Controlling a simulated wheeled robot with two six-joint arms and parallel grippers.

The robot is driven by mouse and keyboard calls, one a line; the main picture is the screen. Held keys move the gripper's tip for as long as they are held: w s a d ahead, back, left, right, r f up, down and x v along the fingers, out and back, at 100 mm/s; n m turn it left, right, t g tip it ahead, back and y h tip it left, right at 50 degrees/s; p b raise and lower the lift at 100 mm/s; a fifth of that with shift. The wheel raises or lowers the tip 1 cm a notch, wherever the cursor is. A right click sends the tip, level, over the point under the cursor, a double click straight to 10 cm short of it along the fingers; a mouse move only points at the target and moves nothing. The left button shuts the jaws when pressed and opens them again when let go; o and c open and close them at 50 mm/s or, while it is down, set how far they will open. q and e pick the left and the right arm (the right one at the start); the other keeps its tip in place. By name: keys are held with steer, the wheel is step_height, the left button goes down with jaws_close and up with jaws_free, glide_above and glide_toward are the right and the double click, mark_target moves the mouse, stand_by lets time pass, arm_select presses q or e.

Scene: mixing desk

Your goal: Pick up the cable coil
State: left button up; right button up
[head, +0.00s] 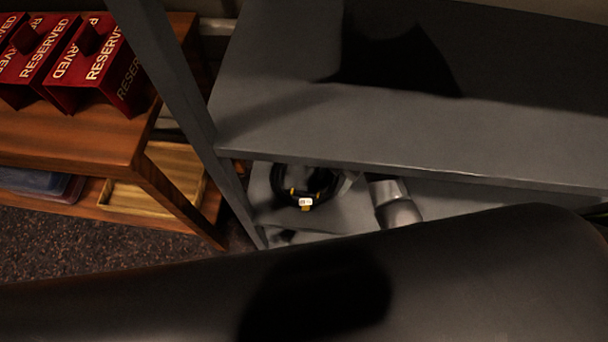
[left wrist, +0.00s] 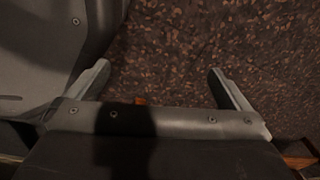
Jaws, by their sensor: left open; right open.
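The cable coil (head: 321,182) is black, with yellow ties and a white tag. It lies on the lower level of the grey desk, under the upper board's front edge, in the middle of the head view. Grey parts just right of the coil look like my right gripper (head: 371,186), open and partly hidden by a large dark arm link of mine. I cannot tell whether it touches the coil. My left gripper (left wrist: 158,72) is open and empty above the speckled floor in the left wrist view.
The grey desk (head: 370,138) has an upright post at its left. A wooden shelf unit (head: 75,140) stands left of it, with red RESERVED signs (head: 95,65) on top and a wooden tray (head: 165,180) below. Dark speckled floor (head: 90,245) lies in front of the shelf unit.

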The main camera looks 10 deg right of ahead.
mark_target(326, 190)
steer(key=x, duration=0.4)
steer(key=shift+a+f+b, duration=0.25)
steer(key=shift+a+b, duration=0.05)
arm_select(q)
steer(key=shift+w+f, duration=0.15)
steer(key=shift+w, duration=0.65)
steer(key=shift+s, duration=0.1)
arm_select(e)
steer(key=c, duration=0.5)
arm_select(q)
steer(key=shift+s, duration=0.5)
arm_select(e)
steer(key=shift+w+r, duration=0.1)
jaws_close()
